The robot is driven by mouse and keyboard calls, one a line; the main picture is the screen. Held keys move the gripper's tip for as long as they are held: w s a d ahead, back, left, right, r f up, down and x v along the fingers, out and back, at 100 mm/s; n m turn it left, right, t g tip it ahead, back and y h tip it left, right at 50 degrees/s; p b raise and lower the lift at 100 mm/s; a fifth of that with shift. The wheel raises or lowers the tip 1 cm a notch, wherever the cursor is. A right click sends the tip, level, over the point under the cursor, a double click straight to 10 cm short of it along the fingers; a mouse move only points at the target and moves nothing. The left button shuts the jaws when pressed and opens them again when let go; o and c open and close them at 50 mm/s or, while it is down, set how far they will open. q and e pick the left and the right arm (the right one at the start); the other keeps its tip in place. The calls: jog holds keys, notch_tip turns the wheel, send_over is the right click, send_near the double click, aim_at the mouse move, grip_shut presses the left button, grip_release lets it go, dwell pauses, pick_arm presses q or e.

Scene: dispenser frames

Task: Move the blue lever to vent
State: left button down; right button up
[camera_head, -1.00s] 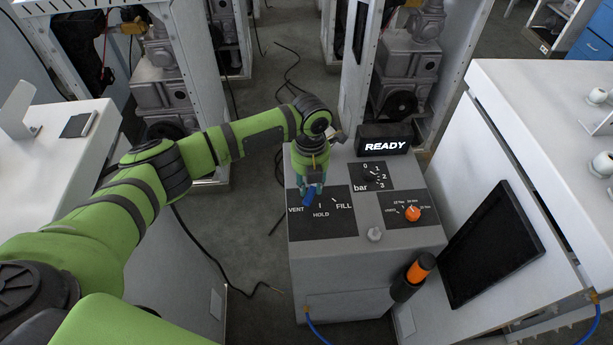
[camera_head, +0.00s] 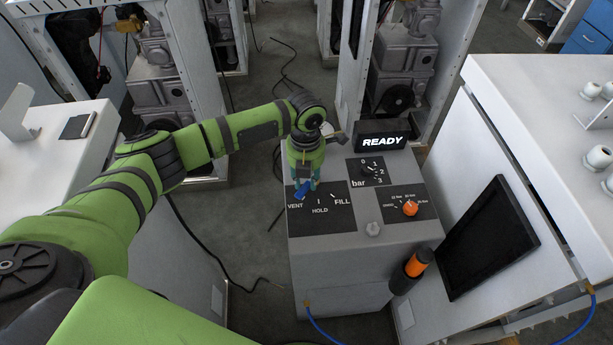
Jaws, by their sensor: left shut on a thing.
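The blue lever (camera_head: 301,190) sits on the black VENT / HOLD / FILL plate (camera_head: 330,222) on top of the grey control box (camera_head: 345,262). Its visible end points toward the VENT label at the plate's left. My left gripper (camera_head: 303,184) reaches down over the plate from above and is shut on the lever. The fingers and my green wrist hide part of the lever and its pivot. My right gripper is not in view.
A READY display (camera_head: 382,142) stands at the box's back. A bar dial (camera_head: 370,170), an orange knob (camera_head: 410,208) and an orange-black handle (camera_head: 412,268) are to the right. A dark screen (camera_head: 490,238) leans further right.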

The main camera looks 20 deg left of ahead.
aim_at(306, 182)
pick_arm(q)
jog(key=c, duration=0.9)
grip_release()
jog(key=shift+c, duration=0.2)
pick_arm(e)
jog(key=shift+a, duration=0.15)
pick_arm(q)
notch_tip(306, 182, up, 12)
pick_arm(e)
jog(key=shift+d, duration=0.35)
